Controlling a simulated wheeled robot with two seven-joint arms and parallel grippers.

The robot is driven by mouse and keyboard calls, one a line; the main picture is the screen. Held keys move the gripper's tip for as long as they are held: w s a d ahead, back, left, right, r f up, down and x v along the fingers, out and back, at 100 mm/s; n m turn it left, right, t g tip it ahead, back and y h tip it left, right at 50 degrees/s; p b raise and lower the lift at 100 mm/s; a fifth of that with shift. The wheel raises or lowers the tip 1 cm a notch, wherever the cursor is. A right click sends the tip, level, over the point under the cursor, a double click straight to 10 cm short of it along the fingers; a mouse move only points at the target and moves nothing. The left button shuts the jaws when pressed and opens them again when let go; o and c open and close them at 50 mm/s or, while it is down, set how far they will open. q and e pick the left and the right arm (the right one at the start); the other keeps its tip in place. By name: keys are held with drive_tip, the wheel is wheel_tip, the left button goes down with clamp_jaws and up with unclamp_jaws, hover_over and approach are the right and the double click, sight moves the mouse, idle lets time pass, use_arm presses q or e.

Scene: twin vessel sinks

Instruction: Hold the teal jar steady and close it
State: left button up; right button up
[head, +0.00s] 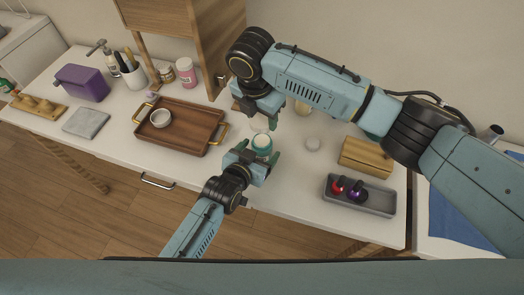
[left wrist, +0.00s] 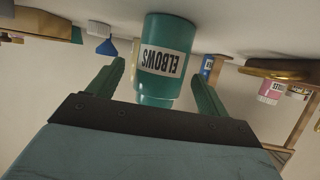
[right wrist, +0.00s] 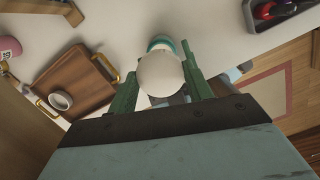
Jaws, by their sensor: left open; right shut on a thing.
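The teal jar (head: 262,146), labelled "ELBOWS" in the left wrist view (left wrist: 166,62), stands upright on the white counter. My left gripper (head: 257,153) is open, with one finger on each side of the jar; gaps show beside it in the left wrist view. My right gripper (head: 262,118) is above and just behind the jar. In the right wrist view it is shut on a round white lid (right wrist: 162,74), with teal of the jar (right wrist: 160,42) showing beyond it.
A wooden tray (head: 180,117) with a white bowl (head: 160,118) is left of the jar. A small white disc (head: 313,144), a wooden box (head: 367,156) and a grey tray (head: 375,203) with red and purple items are right. The counter's front edge is close.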

use_arm(q)
drive_tip(key=shift+x, duration=1.3)
drive_tip(key=shift+c, duration=0.2)
drive_tip(key=c, duration=1.4)
drive_tip(key=shift+c, duration=0.2)
use_arm(e)
hover_over(263, 138)
drive_tip(key=shift+s+a+f, duration=0.1)
drive_tip(key=shift+s+f, duration=0.1)
drive_tip(key=shift+f, duration=1.05)
drive_tip(key=shift+s+a+f, duration=0.1)
drive_tip(key=shift+s+f, duration=0.05)
drive_tip(key=shift+f, duration=1.1)
